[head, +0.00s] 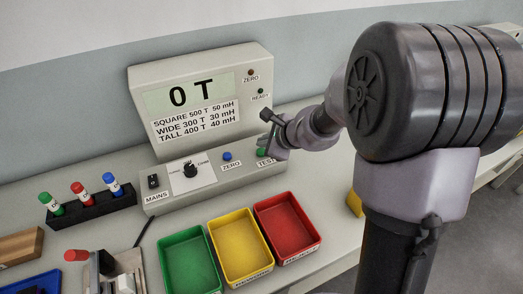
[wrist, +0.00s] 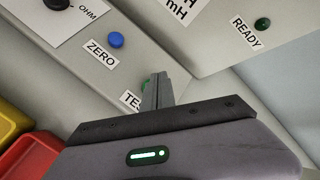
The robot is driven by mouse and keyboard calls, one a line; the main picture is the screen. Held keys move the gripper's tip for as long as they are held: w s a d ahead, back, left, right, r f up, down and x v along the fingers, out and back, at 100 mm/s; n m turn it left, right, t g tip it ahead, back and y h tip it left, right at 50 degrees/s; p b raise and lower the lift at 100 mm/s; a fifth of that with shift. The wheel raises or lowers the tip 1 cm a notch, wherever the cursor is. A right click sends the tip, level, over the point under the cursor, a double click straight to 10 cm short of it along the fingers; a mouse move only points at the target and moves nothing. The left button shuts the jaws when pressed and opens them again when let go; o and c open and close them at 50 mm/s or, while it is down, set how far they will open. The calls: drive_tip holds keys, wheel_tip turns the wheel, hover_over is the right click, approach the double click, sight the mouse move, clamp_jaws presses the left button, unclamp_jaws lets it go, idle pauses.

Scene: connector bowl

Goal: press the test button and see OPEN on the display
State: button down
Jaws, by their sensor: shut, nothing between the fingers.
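The tester (head: 210,160) is a pale console with an upright panel, and its display (head: 190,96) reads "0 T". The green test button (head: 261,152) is at the right of the sloped front, mostly hidden by my gripper. My gripper (head: 270,146) is shut and empty, with its fingertips at this button. In the wrist view the shut fingertips (wrist: 160,82) cover most of the green button (wrist: 145,85) and part of its TEST label (wrist: 132,101). I cannot tell whether they touch or press it.
A blue ZERO button (head: 227,156), a black rotary knob (head: 190,171) and a MAINS switch (head: 153,181) sit left of the test button. The READY lamp (wrist: 263,23) looks dark green. Green (head: 187,260), yellow (head: 240,247) and red (head: 287,228) bins stand in front.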

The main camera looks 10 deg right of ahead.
idle(0.6)
drive_tip(key=shift+f+b, duration=0.45)
drive_tip(key=shift+b, duration=0.15)
drive_tip(key=shift+f+b, duration=0.5)
drive_tip(key=shift+b, duration=0.1)
idle(0.4)
drive_tip(key=shift+r, duration=0.15)
drive_tip(key=shift+r+p, duration=0.8)
wheel_tip(320, 180, up, 5)
drive_tip(key=p, duration=0.4)
drive_tip(key=shift+r, duration=0.1)
